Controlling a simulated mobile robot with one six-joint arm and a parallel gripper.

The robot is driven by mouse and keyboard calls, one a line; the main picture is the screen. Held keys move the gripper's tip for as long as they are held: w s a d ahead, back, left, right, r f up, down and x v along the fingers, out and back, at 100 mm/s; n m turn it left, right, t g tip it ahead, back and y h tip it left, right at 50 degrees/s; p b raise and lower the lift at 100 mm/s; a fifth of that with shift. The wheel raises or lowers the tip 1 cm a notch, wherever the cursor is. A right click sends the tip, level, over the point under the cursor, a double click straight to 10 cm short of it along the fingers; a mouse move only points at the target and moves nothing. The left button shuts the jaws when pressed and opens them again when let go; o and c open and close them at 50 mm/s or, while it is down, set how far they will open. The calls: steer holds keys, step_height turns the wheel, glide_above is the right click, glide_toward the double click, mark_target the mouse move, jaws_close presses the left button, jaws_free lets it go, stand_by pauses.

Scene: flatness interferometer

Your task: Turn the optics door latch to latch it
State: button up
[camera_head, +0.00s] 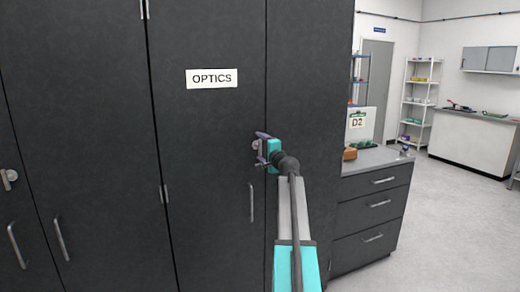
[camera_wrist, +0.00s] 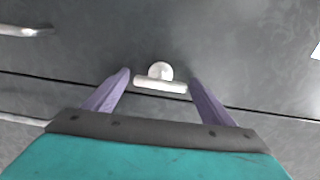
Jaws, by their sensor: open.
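The optics door (camera_head: 205,130) is dark grey, carries a white OPTICS label (camera_head: 212,78) and looks closed. Its latch (camera_wrist: 160,84) is a small silver bar on a round hub, close to the door seam. In the wrist view the bar lies nearly parallel to that seam, tilted slightly. My gripper (camera_wrist: 159,76) is open, with one purple finger on each side of the latch and a gap to both bar ends. In the head view my gripper (camera_head: 261,148) is at the door's right edge and partly hides the latch.
A silver door handle (camera_head: 251,202) is below my gripper; it also shows in the wrist view (camera_wrist: 25,31). Another door at left has a similar latch (camera_head: 9,177).

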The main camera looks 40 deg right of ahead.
steer(key=shift+s, duration=0.1)
steer(key=b+v, duration=0.1)
steer(key=v, duration=1.2)
steer(key=shift+s+b, duration=0.3)
steer(key=shift+b, duration=0.1)
steer(key=shift+a, duration=0.15)
stand_by(0.3)
